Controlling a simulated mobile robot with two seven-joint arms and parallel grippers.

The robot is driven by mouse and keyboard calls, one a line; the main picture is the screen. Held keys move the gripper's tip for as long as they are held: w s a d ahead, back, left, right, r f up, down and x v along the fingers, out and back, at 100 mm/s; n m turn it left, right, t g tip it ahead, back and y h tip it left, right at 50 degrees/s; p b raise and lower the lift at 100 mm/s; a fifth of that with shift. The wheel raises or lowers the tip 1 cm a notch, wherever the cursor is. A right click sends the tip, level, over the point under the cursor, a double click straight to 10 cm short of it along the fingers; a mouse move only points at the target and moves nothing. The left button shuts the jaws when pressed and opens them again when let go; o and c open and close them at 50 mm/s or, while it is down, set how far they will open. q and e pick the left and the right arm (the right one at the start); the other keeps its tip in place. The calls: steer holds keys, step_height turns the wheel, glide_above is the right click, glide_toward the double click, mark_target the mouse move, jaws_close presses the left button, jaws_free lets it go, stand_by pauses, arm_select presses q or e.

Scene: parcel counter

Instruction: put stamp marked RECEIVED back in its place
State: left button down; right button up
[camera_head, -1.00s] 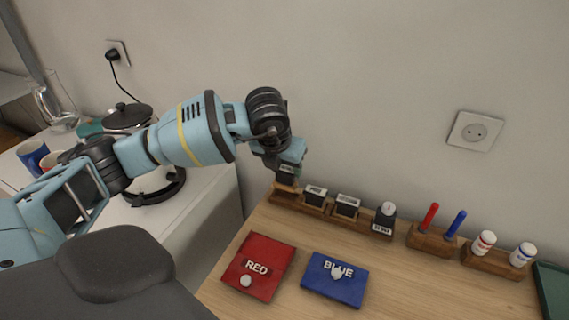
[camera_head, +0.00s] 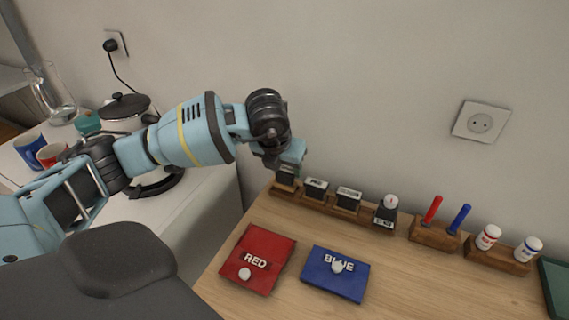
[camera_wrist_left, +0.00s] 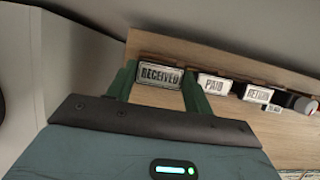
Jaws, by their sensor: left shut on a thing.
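The stamp marked RECEIVED (camera_wrist_left: 160,75) is between the green fingers of my left gripper (camera_wrist_left: 158,84) in the left wrist view, its label facing the camera. In the head view my left gripper (camera_head: 288,168) is at the left end of the wooden stamp rack (camera_head: 323,205), and the dark stamp (camera_head: 285,180) shows just below it, at the leftmost place. It looks upright, down at the rack; whether it rests fully on the rack I cannot tell. The PAID stamp (camera_wrist_left: 214,84) and the other stamps stand to the right along the rack. My right gripper is not in view.
A red pad (camera_head: 258,260) and a blue pad (camera_head: 335,274) lie on the wooden counter. A pen holder (camera_head: 434,234) and a holder with two white bottles (camera_head: 497,257) stand right of the rack. The wall is close behind. A side table with a kettle is at left.

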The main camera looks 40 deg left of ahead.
arm_select(q)
steer(key=shift+f+b, duration=0.35)
steer(key=shift+f, duration=0.35)
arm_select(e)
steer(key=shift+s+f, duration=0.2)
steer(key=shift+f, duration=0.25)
arm_select(q)
steer(key=c, duration=0.8)
jaws_free()
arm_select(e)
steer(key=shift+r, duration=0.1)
arm_select(q)
steer(key=shift+r, duration=0.2)
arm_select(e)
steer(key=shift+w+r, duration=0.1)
arm_select(q)
steer(key=shift+p+v, duration=1.75)
steer(key=shift+v, duration=0.75)
steer(key=shift+s, duration=0.1)
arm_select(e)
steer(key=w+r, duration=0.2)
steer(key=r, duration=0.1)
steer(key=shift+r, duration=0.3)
arm_select(q)
steer(key=o, duration=0.6)
